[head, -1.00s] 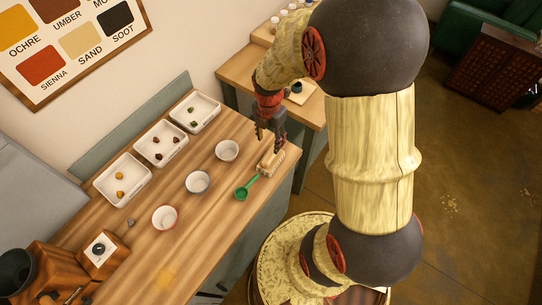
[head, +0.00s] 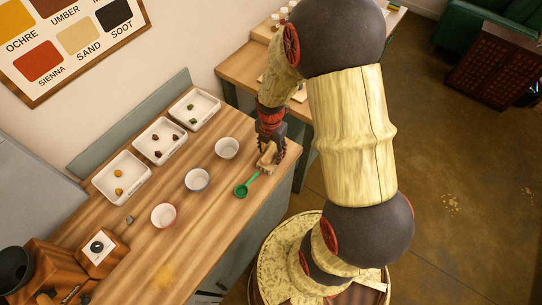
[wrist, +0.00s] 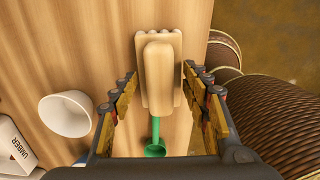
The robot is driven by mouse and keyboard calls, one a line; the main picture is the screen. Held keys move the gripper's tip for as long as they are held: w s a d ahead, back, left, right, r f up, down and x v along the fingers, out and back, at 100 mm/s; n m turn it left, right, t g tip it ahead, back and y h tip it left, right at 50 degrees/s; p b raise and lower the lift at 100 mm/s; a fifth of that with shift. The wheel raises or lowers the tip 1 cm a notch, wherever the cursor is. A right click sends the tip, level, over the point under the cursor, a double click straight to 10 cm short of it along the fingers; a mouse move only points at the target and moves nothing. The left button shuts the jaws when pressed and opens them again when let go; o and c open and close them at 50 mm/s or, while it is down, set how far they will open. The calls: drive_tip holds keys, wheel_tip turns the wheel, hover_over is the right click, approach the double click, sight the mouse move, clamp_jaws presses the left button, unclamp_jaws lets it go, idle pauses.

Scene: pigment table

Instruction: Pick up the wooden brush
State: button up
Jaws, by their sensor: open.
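The wooden brush (wrist: 159,75) lies on the table, seen from above between the fingers in the wrist view. It is pale wood with a raised grip along its middle. In the head view the brush (head: 266,160) is near the table's far right corner, partly hidden by my gripper. My gripper (head: 272,148) is pointed down over it with its fingers apart. In the wrist view my gripper (wrist: 160,108) has one finger on each side of the brush's near part. I cannot tell whether either finger touches it.
A green scoop (head: 242,191) lies close beside the brush. Several bowls, including a white one (head: 227,148), stand to the left. White trays with pigment lumps (head: 160,145) line the back. The table's right edge is close to the brush.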

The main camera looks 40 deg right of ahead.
drive_tip(key=shift+c, duration=0.9)
clamp_jaws()
